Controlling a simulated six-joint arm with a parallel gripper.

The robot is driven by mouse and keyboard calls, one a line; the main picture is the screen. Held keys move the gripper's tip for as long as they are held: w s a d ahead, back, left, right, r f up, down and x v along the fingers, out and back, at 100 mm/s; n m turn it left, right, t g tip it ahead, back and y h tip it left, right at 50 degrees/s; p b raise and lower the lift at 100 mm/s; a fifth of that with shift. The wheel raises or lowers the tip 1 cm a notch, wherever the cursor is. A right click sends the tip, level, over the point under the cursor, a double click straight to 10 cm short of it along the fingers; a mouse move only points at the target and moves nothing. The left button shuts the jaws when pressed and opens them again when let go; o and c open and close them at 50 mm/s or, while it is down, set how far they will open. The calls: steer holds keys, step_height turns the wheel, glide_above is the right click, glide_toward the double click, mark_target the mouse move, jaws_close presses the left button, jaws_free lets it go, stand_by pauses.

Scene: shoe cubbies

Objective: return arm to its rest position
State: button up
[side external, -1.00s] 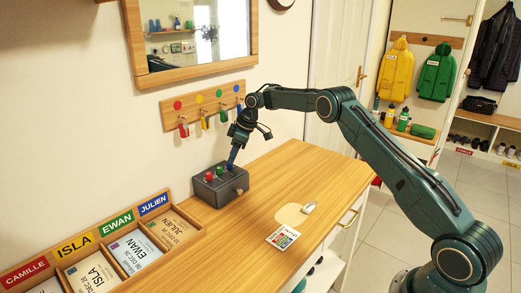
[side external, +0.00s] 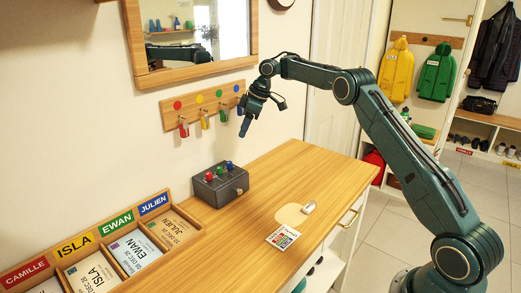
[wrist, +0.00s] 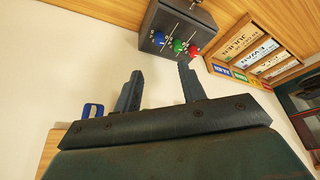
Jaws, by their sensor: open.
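My gripper (side external: 243,132) hangs in the air above the wooden counter (side external: 300,180), pointing down, above and slightly right of the dark box. In the wrist view its two fingers (wrist: 158,72) are spread apart with nothing between them. My arm reaches in from the right, bent at the elbow and clear of the counter. The dark box (side external: 222,191) sits on the counter with red, green and blue knobs on top. The box also shows in the wrist view (wrist: 165,22), beyond the fingertips and apart from them.
Hooks with coloured tags (side external: 204,118) and a mirror (side external: 190,45) are on the wall behind my gripper. A name-card tray (side external: 172,199) stands at the front left. A printed card (side external: 283,237) lies near the counter's right edge. The counter right of the box is mostly clear.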

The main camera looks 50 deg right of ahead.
steer(key=s+a+r+m+t+h, duration=0.1)
steer(key=s+a+r+m, duration=0.1)
steer(key=s+a+r, duration=0.55)
steer(key=s+a+r+m, duration=0.2)
steer(key=s+a+r, duration=0.3)
steer(key=s+r, duration=0.55)
steer(key=s+a+f+m, duration=0.1)
steer(key=s+f, duration=0.4)
steer(key=s, duration=0.9)
steer(key=s+a+f+m+t+h, duration=0.1)
steer(key=s+f, duration=0.3)
steer(key=s, duration=1)
steer(key=shift+f+m+h, duration=0.3)
steer(key=shift+f+m, duration=0.05)
steer(key=shift+m, duration=0.45)
steer(key=shift+a, duration=0.1)
